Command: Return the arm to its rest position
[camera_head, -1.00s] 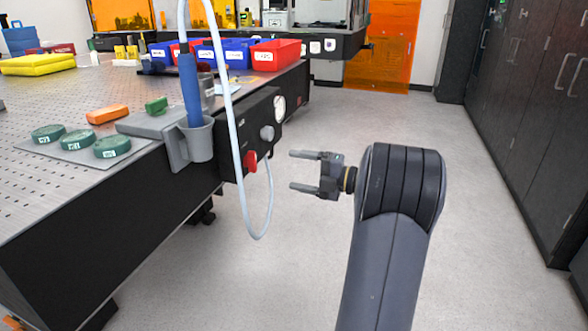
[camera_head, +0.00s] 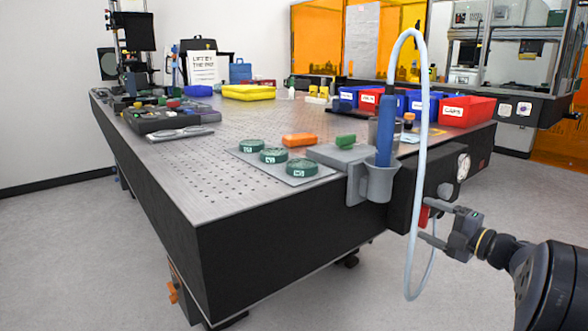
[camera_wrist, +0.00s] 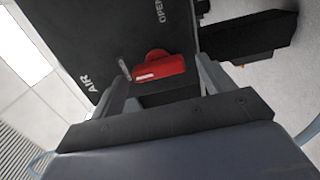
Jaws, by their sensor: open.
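My gripper (camera_head: 440,222) is at the lower right of the head view, beside the front right corner of the optical table (camera_head: 215,205). Its two fingers are apart and point left, toward the black control panel (camera_head: 405,190). A red valve handle (camera_head: 424,216) on the panel lies near the fingers, partly hidden by the white hose. In the wrist view the red handle (camera_wrist: 160,66) shows ahead between the open fingers, beside the label AIR. I cannot tell whether a finger touches it; nothing is seen held.
A blue wand (camera_head: 386,125) stands in a grey holder (camera_head: 372,183) at the table corner. Its white hose (camera_head: 412,150) loops up and down close to my gripper. Green discs (camera_head: 302,167), an orange case (camera_head: 299,140) and coloured bins (camera_head: 468,110) lie on the table. Floor in front is clear.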

